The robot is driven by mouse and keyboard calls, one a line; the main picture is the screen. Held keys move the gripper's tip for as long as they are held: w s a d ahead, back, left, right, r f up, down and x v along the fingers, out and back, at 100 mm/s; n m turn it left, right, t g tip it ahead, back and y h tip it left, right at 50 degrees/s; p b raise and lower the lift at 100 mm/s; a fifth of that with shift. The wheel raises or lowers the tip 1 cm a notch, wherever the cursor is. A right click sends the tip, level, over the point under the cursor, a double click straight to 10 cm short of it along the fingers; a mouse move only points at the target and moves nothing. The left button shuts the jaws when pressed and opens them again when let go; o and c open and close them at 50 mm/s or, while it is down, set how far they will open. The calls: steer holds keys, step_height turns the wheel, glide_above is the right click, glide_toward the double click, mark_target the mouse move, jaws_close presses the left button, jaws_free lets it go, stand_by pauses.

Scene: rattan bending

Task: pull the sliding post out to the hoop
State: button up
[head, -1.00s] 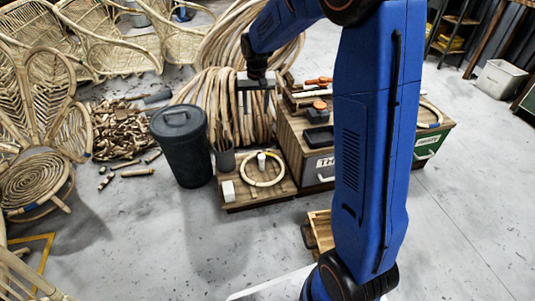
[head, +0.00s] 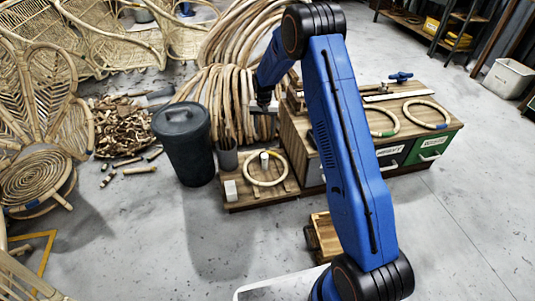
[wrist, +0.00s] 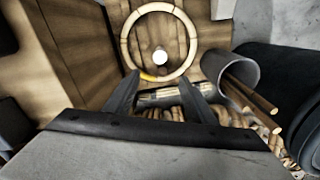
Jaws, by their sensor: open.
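A pale hoop (head: 262,185) lies on a low wooden board (head: 238,203) in front of the workbench. A short white post (head: 264,160) stands inside the ring near its far side. In the wrist view the hoop (wrist: 127,43) is above the fingers, and the white round post top (wrist: 160,58) sits within it, apart from the ring. My gripper (head: 263,108) hangs behind the board, near the cane bundle. In the wrist view its two fingers (wrist: 157,97) are spread with nothing between them, pointing toward the hoop's near edge. The post's lower part is hidden in the wrist view.
The workbench (head: 295,143) rises to the right, with more rings (head: 427,103) on top.

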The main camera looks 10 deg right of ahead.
mark_target(265, 156)
step_height(265, 156, down, 17)
steer(key=shift+f, duration=0.2)
stand_by(0.5)
steer(key=shift+c, duration=0.6)
jaws_close()
steer(key=s, duration=1.2)
steer(key=shift+s, duration=0.1)
steer(key=shift+o, duration=0.6)
jaws_free()
